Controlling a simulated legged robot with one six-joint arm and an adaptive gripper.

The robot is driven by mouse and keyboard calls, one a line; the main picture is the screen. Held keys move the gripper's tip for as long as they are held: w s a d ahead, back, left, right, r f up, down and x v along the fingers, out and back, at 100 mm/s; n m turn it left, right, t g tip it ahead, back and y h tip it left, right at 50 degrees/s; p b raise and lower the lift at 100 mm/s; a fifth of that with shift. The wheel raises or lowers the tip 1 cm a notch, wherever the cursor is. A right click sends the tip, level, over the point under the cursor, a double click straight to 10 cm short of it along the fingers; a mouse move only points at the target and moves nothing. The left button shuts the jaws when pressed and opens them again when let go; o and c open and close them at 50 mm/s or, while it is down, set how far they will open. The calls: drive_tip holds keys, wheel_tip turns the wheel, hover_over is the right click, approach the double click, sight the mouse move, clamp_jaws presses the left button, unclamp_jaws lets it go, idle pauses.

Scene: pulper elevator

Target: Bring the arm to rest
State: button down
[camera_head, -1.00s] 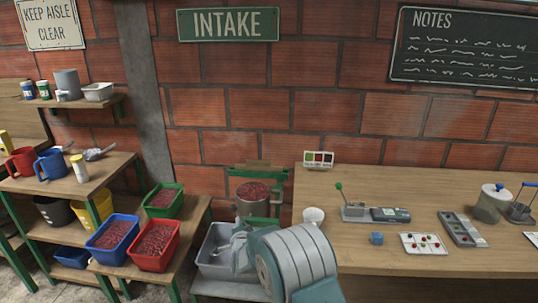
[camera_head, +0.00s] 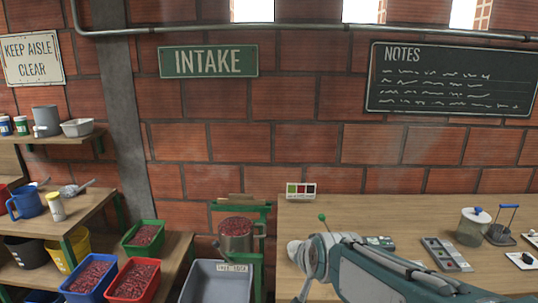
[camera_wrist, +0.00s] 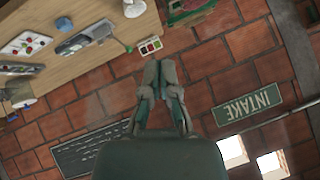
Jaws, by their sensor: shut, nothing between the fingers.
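My arm (camera_head: 385,270) reaches in from the lower right in the head view, in front of the wooden bench (camera_head: 410,208). Its grey and teal links cover part of the bench top. In the wrist view my gripper (camera_wrist: 160,78) is shut and empty, its two grey-green fingers together. The brick wall shows behind the fingers, and the wrist picture is turned roughly upside down. I see no contact between the fingers and any object.
A blue-handled tool (camera_head: 503,228) and lidded jar (camera_head: 473,228) stand on the bench at right. Shelves with tubs (camera_head: 90,277) are at left.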

drive_tip(key=s+d+f+n+g+h, duration=0.1)
drive_tip(key=s+d, duration=0.3)
drive_tip(key=s, duration=0.7)
drive_tip(key=s+d+f+n+g+h, duration=0.1)
drive_tip(key=s+d, duration=0.3)
drive_tip(key=s, duration=0.7)
drive_tip(key=shift+s+d+n+g, duration=0.25)
drive_tip(key=shift+n+g, duration=0.35)
drive_tip(key=shift+g, duration=0.3)
